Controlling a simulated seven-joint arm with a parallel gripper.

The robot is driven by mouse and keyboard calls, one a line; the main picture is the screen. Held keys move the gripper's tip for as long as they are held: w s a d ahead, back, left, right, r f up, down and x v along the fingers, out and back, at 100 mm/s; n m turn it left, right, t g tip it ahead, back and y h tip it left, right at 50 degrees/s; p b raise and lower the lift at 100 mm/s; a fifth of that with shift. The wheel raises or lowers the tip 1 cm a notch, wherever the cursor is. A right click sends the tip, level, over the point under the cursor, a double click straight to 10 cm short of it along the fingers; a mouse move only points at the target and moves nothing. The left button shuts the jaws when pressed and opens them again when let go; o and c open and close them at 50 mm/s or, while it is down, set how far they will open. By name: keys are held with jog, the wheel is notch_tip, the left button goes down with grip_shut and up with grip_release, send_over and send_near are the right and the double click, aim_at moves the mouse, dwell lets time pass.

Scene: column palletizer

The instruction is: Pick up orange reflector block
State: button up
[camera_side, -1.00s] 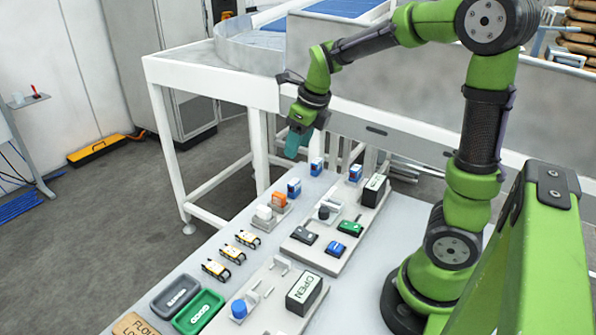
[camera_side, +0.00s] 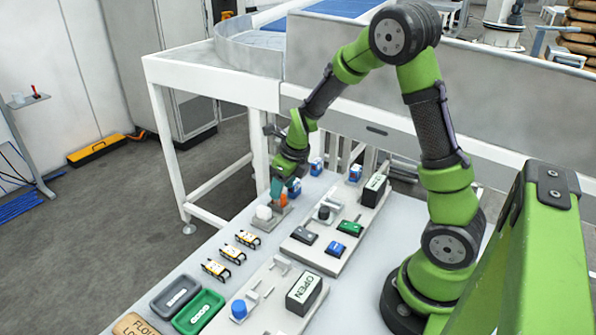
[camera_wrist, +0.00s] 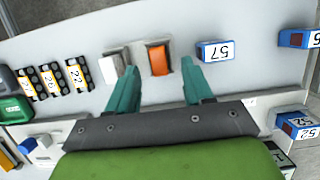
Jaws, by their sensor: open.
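The orange reflector block (camera_wrist: 158,59) stands on a small grey holder beside a white block (camera_wrist: 113,67). In the side view the orange block (camera_side: 283,200) is partly hidden by my gripper (camera_side: 285,190). My gripper (camera_wrist: 153,69) is open with two teal fingers pointing down. In the wrist view the orange block lies between the fingertips, with gaps on both sides. The left finger is close to the white block. I cannot tell how far the fingertips reach down beside the orange block.
A blue and white box marked 57 (camera_wrist: 214,51) stands right of the right finger in the wrist view. Several yellow-black numbered pieces (camera_side: 247,238) lie to the left. A fixture plate (camera_side: 305,254) with blocks is nearby. Bare table lies around the holder.

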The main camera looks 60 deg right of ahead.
jog(key=shift+x, duration=1.5)
jog(key=shift+r, duration=0.1)
grip_shut()
